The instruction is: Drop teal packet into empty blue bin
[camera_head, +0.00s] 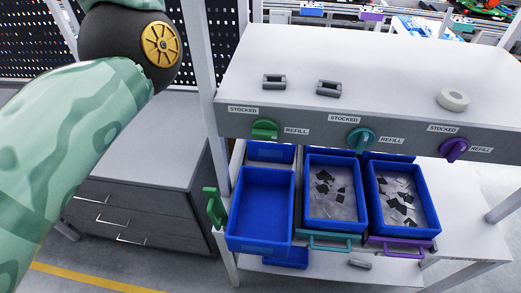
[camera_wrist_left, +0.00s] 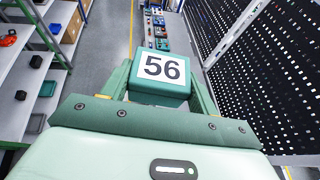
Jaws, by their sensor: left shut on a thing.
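The teal packet (camera_wrist_left: 158,95) shows in the left wrist view with a white label reading 56. My left gripper (camera_wrist_left: 160,78) is shut on it, one finger on each side. The empty blue bin (camera_head: 262,205) is in the head view, left of two filled bins, with a green handle at its left side. My left arm fills the left of the head view, but its gripper and the packet are outside that view. My right gripper is in neither view.
Two blue bins with dark scraps, middle (camera_head: 334,228) and right (camera_head: 408,233), stand beside the empty one. A shelf (camera_head: 300,60) with green, teal and purple knobs overhangs them. A grey drawer cabinet (camera_head: 120,215) stands at left.

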